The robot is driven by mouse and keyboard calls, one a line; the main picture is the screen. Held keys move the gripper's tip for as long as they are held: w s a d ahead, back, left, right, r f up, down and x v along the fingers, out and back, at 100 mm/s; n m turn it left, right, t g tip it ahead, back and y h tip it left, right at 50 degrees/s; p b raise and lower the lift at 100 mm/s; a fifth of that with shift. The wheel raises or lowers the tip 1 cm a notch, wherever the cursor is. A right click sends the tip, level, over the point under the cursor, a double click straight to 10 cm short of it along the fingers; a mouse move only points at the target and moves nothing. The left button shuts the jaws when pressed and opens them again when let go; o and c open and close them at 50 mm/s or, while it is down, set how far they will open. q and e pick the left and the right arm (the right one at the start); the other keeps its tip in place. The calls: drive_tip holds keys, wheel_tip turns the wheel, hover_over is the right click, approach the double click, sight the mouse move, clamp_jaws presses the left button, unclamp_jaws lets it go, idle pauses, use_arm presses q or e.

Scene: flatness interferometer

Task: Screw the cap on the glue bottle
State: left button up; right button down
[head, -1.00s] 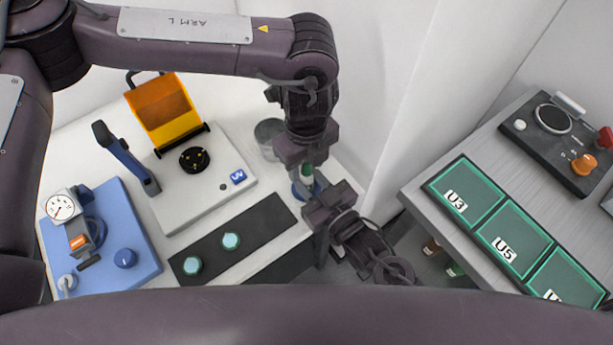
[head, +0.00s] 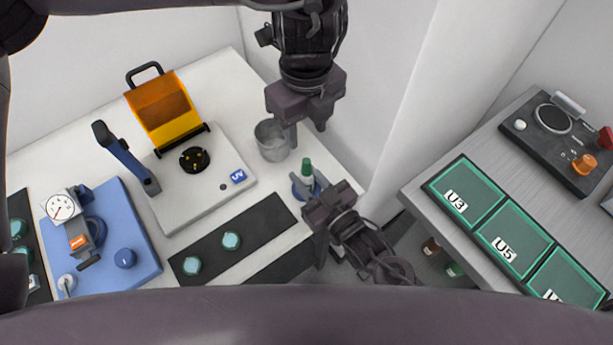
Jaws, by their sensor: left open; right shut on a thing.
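The glue bottle (head: 306,182) stands upright near the table's right corner, in a blue round holder (head: 295,192). The green cap (head: 306,167) sits on top of the bottle; I cannot tell how tightly. My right gripper (head: 311,199) is shut on the bottle from the front right and hides part of its lower body. My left gripper (head: 307,134) is open and empty, above the cap and clear of it, with its fingers pointing down.
A grey UV unit (head: 215,187) with an orange hood (head: 163,112), a dark mat (head: 250,222) and a blue gauge base (head: 133,232) lie further left. A side bench (head: 430,208) with green trays stands at right.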

use_arm(q)
drive_tip(key=shift+r, duration=0.3)
use_arm(e)
drive_tip(key=c, duration=1)
unclamp_jaws()
